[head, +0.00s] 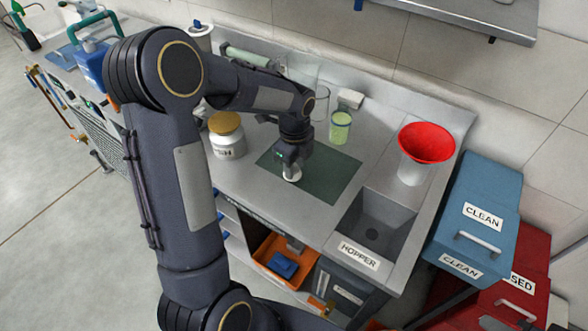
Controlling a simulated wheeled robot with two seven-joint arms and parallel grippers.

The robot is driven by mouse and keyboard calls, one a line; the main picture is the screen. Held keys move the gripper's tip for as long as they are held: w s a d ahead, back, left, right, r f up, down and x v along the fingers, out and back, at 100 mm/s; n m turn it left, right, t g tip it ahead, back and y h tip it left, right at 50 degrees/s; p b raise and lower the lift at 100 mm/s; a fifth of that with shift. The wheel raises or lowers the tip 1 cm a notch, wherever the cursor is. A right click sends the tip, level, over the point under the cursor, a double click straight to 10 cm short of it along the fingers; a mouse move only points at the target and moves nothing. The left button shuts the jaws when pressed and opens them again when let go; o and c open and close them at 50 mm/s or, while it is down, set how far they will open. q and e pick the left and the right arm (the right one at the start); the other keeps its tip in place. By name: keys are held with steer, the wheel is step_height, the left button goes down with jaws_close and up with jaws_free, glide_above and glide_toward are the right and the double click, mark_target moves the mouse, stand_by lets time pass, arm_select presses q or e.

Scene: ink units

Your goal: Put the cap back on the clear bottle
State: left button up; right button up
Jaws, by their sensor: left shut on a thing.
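My left gripper (291,166) comes down over the dark green mat (331,178) on the steel counter. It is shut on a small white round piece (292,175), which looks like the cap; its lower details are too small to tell. A clear, see-through vessel (321,104) stands behind my left wrist, partly hidden by it; it may be the clear bottle, but I cannot tell for sure. A pale green see-through container (340,127) stands just right of it, behind the mat. My right gripper is not in view.
A white jar with a yellow lid (226,134) stands left of the mat. A sink marked HOPPER (376,224) is at the right front, with a red-topped white container (424,150) behind it. The mat's right part is clear. Blue and red bins stand right of the counter.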

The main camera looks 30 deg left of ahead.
arm_select(q)
steer(key=s+d+r+b, duration=0.1)
steer(key=s+d+r, duration=0.1)
steer(key=s+r, duration=0.3)
steer(key=s+d+r+b, duration=0.1)
steer(key=s+d+r, duration=0.1)
steer(key=s+r, duration=0.3)
steer(key=s, duration=0.3)
steer(key=shift+s+d+r, duration=0.2)
steer(key=shift+d+r, duration=0.05)
steer(key=shift+r, duration=0.1)
steer(key=shift+f, duration=0.1)
